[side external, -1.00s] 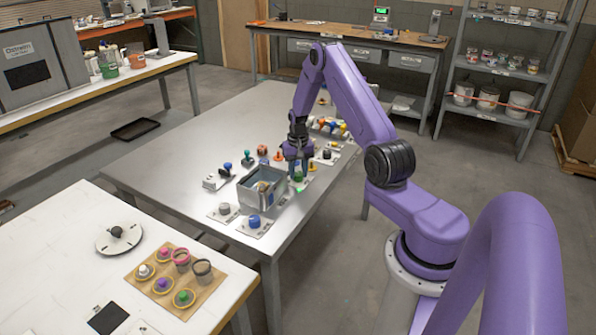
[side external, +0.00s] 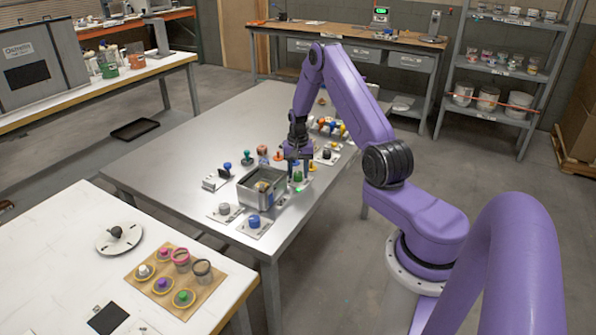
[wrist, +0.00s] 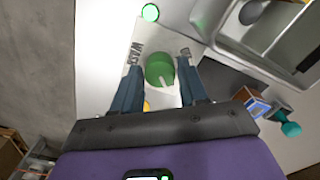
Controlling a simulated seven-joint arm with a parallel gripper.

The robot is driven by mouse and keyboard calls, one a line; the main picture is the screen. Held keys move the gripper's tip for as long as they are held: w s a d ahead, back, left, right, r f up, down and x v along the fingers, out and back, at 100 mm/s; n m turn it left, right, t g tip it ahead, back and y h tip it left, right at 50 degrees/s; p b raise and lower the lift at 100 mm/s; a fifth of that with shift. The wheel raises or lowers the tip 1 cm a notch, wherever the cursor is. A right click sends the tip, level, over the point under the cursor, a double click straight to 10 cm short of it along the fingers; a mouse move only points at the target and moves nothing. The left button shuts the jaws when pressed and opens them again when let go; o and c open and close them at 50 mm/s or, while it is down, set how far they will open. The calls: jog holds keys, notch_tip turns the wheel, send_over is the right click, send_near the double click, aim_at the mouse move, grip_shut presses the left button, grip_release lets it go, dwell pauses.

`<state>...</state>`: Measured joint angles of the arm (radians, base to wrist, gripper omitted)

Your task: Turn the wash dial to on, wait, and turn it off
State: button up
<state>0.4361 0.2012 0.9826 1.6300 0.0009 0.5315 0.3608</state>
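The green wash dial (wrist: 159,70) sits on a white plate (wrist: 113,68) lettered "WASH". A pale pointer mark shows on the dial's near side. It also shows in the side view (side external: 298,176), below my gripper (side external: 298,165). In the wrist view my gripper (wrist: 160,72) is open, one finger on each side of the dial, with small gaps between fingers and dial. A small green light (wrist: 150,12) glows on the plate beyond the dial.
A grey metal basin (side external: 241,196) stands left of the dial. A blue knob (side external: 254,221) and a grey knob (side external: 224,209) are nearer the table's front. Several coloured knobs and bottles crowd behind. The table's left half (side external: 170,155) is clear.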

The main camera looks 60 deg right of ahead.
aim_at(298, 173)
jog(key=shift+o, duration=0.8)
notch_tip(298, 173, up, 17)
jog(key=shift+r, duration=0.2)
jog(key=s+a+r+n, duration=0.25)
jog(key=a+n, duration=0.35)
jog(key=a, duration=0.8)
jog(key=s+a+r+n, duration=0.25)
jog(key=a+n, duration=0.25)
jog(key=a, duration=0.9)
jog(key=s+a+n, duration=0.3)
jog(key=s+n, duration=0.3)
jog(key=s, duration=0.6)
jog(key=s+a+n, duration=0.4)
jog(key=s+n, duration=0.3)
jog(key=s, duration=0.5)
jog(key=shift+a+r, duration=0.2)
jog(key=shift+a, duration=0.1)
